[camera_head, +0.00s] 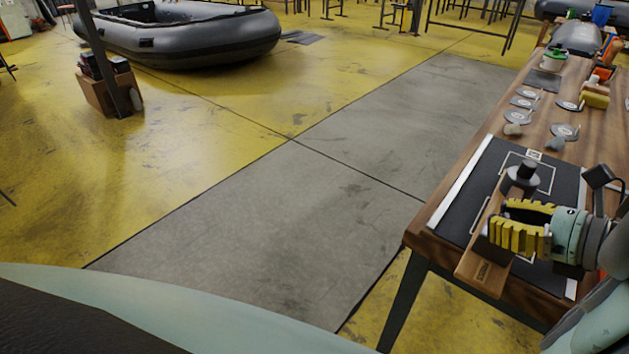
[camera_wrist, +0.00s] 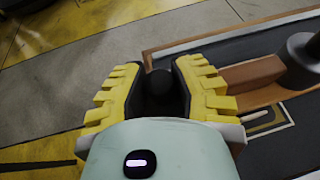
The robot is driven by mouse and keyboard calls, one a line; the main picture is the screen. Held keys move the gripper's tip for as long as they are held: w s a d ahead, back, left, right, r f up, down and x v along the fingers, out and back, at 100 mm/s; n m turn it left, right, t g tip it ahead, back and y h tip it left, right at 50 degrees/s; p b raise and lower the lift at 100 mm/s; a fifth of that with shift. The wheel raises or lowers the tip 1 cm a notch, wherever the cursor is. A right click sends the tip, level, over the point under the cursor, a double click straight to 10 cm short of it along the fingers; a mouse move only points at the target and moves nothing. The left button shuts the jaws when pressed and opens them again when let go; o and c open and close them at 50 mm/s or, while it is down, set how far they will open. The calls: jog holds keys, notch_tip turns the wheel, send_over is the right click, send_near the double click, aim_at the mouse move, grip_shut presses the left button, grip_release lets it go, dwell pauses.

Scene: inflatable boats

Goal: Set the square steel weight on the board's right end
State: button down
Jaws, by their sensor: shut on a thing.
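My gripper (camera_head: 505,222), with yellow ribbed fingers, is over the near part of the wooden board (camera_head: 481,276). In the wrist view my gripper (camera_wrist: 157,72) is shut on a dark rounded knob (camera_wrist: 158,88), which I take for the top of the square steel weight. The weight's body is hidden by the fingers, so I cannot tell whether it touches the board. A dark round weight (camera_head: 522,177) with a knob stands farther along the board. In the wrist view this round weight (camera_wrist: 301,60) is at the right, on the board (camera_wrist: 254,72).
The board lies over a black mat (camera_head: 456,214) with white lines on a wooden table (camera_head: 425,228). Farther back on the table are several grey discs (camera_head: 518,117) and small items. The table's left edge is close to the board; open floor lies beyond.

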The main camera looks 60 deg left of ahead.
jog(key=shift+a, duration=0.1)
jog(key=c, duration=0.9)
grip_release()
jog(key=shift+w, duration=0.1)
jog(key=shift+o, duration=0.2)
jog(key=shift+r, duration=0.15)
